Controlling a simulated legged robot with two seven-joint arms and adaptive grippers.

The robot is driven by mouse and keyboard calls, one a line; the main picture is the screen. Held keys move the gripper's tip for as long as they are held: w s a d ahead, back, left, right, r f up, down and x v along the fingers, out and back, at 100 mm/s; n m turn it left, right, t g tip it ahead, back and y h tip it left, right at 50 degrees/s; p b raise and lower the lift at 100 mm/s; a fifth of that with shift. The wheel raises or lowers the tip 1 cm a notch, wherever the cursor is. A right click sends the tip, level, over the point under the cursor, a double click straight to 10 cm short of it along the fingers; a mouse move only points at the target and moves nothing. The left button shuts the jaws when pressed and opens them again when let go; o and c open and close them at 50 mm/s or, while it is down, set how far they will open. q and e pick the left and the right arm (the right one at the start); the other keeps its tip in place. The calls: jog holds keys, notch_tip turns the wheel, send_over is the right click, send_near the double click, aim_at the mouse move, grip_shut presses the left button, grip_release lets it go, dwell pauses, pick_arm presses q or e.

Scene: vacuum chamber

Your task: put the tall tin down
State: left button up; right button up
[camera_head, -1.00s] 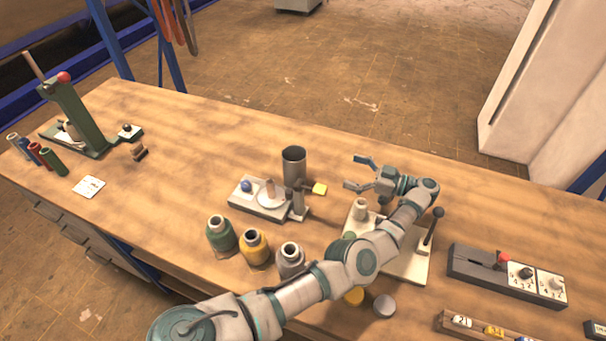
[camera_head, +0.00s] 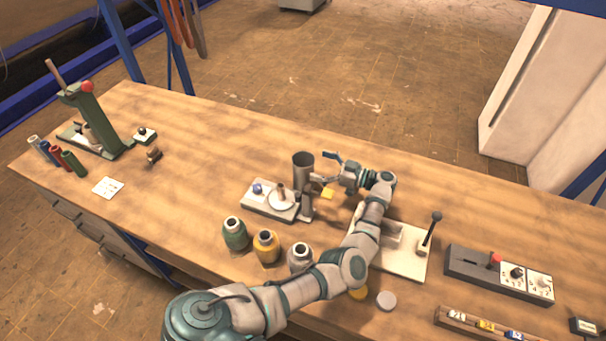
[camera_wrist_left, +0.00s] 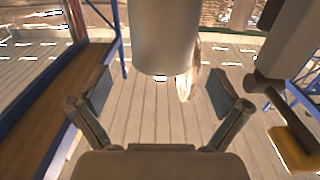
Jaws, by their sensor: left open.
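I cannot tell for sure which thing is the tall tin. A tall dark grey open cylinder (camera_head: 303,172) stands upright by a post with a yellow tab (camera_head: 328,193). A small brownish cylinder (camera_head: 281,191) stands on the round pan of a pale device (camera_head: 262,203) beside it. My left gripper (camera_head: 324,167) is open, just right of the grey cylinder. In the left wrist view the grey cylinder (camera_wrist_left: 163,35) fills the top, ahead of the parted fingers (camera_wrist_left: 160,105). No grip on it shows. My right gripper is out of view.
Green (camera_head: 235,234), yellow (camera_head: 266,246) and grey (camera_head: 300,257) bottles stand in front. A pale lever board (camera_head: 405,265) is partly behind my arm, with a dark switch box (camera_head: 490,275) to its right. The table's middle left is clear.

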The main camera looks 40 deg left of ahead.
aim_at(304, 159)
pick_arm(q)
jog(key=p+x, duration=0.1)
jog(key=x, duration=0.4)
jog(key=shift+s+r+p, duration=0.1)
jog(key=shift+r+p, duration=0.1)
jog(key=shift+p, duration=0.1)
jog(key=shift+s+a+f, duration=0.1)
jog(key=shift+a+f, duration=0.05)
jog(key=shift+a, duration=0.15)
jog(key=c, duration=1.7)
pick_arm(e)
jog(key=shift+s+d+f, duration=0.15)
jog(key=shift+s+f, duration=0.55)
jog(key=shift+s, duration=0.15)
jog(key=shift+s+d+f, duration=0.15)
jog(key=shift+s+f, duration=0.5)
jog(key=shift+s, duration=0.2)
